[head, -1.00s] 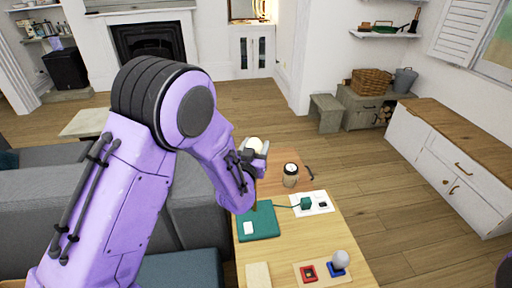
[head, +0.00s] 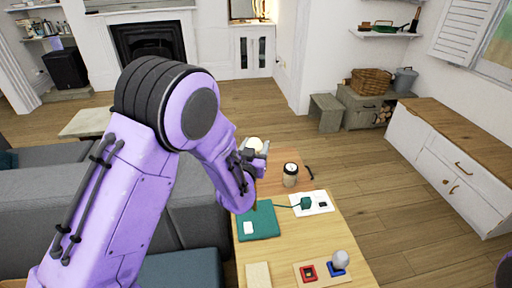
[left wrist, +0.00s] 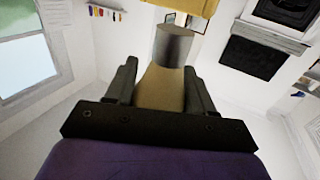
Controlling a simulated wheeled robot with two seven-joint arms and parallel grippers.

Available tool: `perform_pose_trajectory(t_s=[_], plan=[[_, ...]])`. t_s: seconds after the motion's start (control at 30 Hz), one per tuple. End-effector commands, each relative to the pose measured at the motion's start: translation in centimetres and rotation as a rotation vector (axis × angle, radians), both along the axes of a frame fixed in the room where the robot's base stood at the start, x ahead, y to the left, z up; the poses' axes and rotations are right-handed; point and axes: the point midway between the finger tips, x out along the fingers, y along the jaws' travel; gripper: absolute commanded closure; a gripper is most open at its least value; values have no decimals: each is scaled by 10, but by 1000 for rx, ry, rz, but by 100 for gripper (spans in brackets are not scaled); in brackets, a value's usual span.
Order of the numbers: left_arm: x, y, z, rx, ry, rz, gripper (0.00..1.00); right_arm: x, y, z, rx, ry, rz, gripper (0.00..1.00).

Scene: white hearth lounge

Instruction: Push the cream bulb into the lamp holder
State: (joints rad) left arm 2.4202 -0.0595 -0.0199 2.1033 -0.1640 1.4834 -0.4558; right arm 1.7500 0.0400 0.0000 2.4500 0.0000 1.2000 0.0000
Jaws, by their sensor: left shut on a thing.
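The cream bulb (head: 254,144) is held by my left gripper (head: 256,154) above the far part of the wooden table (head: 300,240). In the left wrist view, the bulb's cream body (left wrist: 160,88) sits between the two dark fingers of my left gripper (left wrist: 160,76), with its grey metal cap (left wrist: 173,45) pointing away from the palm. I cannot make out a lamp holder for certain; my left arm hides part of the table. My right gripper is not in view.
A teal box (head: 262,222) lies beside my left arm, wired to a teal block (head: 307,203) on a white plate. A pale ball (head: 341,258) rests on a blue square beside a red square (head: 308,274).

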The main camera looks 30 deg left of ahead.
Motion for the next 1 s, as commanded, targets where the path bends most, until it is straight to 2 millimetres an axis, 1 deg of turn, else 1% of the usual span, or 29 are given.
perform_pose_trajectory(t_s=[0.33, 1.0], plan=[[-1, 0, -2, 1, 0, 0, 82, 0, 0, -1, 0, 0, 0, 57], [-1, 0, -19, 1, 0, 0, 82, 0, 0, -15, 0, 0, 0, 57]])
